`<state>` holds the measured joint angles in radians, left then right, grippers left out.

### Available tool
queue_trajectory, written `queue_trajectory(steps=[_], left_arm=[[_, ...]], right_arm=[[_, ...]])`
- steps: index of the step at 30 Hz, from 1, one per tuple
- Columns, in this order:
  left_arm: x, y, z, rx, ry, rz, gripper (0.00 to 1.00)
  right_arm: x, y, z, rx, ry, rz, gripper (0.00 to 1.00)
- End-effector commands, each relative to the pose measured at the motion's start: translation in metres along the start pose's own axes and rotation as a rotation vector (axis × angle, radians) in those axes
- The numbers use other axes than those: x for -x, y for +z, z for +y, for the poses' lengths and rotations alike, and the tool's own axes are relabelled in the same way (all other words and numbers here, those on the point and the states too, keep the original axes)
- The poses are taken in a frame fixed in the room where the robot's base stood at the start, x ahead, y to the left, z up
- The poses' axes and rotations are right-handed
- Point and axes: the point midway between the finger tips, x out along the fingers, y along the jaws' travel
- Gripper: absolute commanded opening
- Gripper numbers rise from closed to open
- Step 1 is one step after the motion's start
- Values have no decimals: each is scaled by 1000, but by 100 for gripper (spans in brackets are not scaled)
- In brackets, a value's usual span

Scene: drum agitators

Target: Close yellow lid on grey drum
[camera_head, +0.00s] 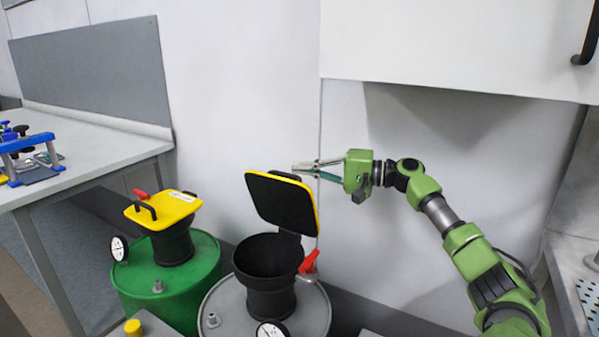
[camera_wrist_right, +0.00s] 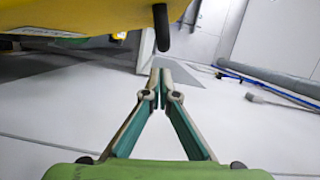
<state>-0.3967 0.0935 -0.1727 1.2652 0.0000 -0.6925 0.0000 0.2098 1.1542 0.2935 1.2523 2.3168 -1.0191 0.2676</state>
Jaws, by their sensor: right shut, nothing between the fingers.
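The grey drum (camera_head: 227,304) stands at the lower middle of the head view, with a black open neck (camera_head: 268,275) on top. Its yellow lid (camera_head: 317,213) stands raised and tilted back on its hinge, black underside facing me. My right gripper (camera_head: 298,167) is shut and empty, at the upper right edge of the raised lid; whether it touches cannot be told. In the right wrist view the fingertips (camera_wrist_right: 160,72) meet, below a yellow surface of the lid (camera_wrist_right: 75,20) and the end of a black handle (camera_wrist_right: 161,30). My left gripper is not in view.
A green drum (camera_head: 190,283) with a shut yellow lid (camera_head: 165,209) stands to the left. A red lever (camera_head: 309,262) sticks up beside the grey drum's neck. A white cabinet (camera_head: 450,45) hangs above my right arm. A table (camera_head: 95,150) is at the left.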

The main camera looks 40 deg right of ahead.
Motion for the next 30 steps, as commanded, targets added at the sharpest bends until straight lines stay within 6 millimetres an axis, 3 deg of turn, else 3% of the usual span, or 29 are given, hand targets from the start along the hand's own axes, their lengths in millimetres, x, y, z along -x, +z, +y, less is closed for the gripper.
queue_trajectory(steps=[9, 30], left_arm=[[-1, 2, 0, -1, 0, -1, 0], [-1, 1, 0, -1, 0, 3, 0]], right_arm=[[-4, 17, 0, 0, 1, -1, 0], [-6, 25, -2, 47, 12, -1, 0]])
